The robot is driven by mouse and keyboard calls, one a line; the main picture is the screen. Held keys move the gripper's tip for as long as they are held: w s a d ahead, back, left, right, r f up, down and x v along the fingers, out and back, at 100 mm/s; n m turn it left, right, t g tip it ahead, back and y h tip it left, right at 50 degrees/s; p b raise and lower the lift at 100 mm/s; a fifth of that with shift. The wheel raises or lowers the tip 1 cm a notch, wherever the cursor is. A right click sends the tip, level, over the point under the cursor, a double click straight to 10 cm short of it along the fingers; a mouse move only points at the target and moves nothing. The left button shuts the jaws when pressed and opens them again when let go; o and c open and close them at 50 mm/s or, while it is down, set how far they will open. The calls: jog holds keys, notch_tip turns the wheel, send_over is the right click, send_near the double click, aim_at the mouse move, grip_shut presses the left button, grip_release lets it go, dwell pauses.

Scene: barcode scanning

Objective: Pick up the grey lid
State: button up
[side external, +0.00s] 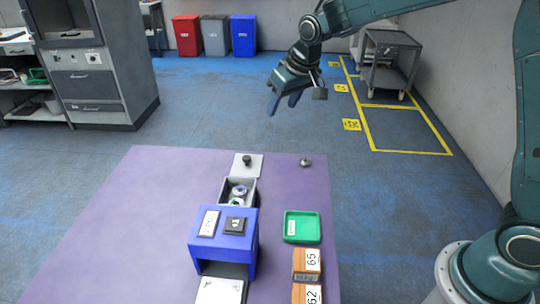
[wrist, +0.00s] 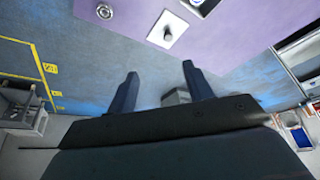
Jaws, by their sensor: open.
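The grey lid (side external: 247,170) is a pale, flat, square plate with a dark knob standing up from its middle. It lies flat near the far edge of the purple table, just beyond a small open box. In the wrist view the lid (wrist: 168,30) shows at the top, beyond my fingertips. My gripper (side external: 283,103) is open and empty, high up and past the far table edge, to the right of the lid in the side view. In the wrist view my two fingers (wrist: 160,70) are spread apart with floor behind them. The lid is clear of the gripper.
The open box (side external: 253,195) holds round items. A blue scanner housing (side external: 245,258), a green tray (side external: 302,227) and wooden numbered blocks (side external: 307,261) stand nearer. A small metal knob (side external: 306,161) lies right of the lid. The table's (side external: 150,210) left side is free.

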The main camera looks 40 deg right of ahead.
send_near(247, 157)
jog(key=shift+a+x, duration=0.15)
jog(key=shift+x, duration=0.75)
jog(key=shift+a+x, duration=0.15)
jog(key=shift+x, duration=0.75)
jog(key=shift+f, duration=0.15)
jog(key=shift+d+x, duration=0.15)
jog(key=shift+x, duration=0.6)
jog(key=shift+d+x, duration=0.1)
jog(key=shift+x, duration=1.65)
jog(key=c, duration=1.1)
jog(key=shift+o, duration=0.2)
jog(key=shift+r, duration=0.2)
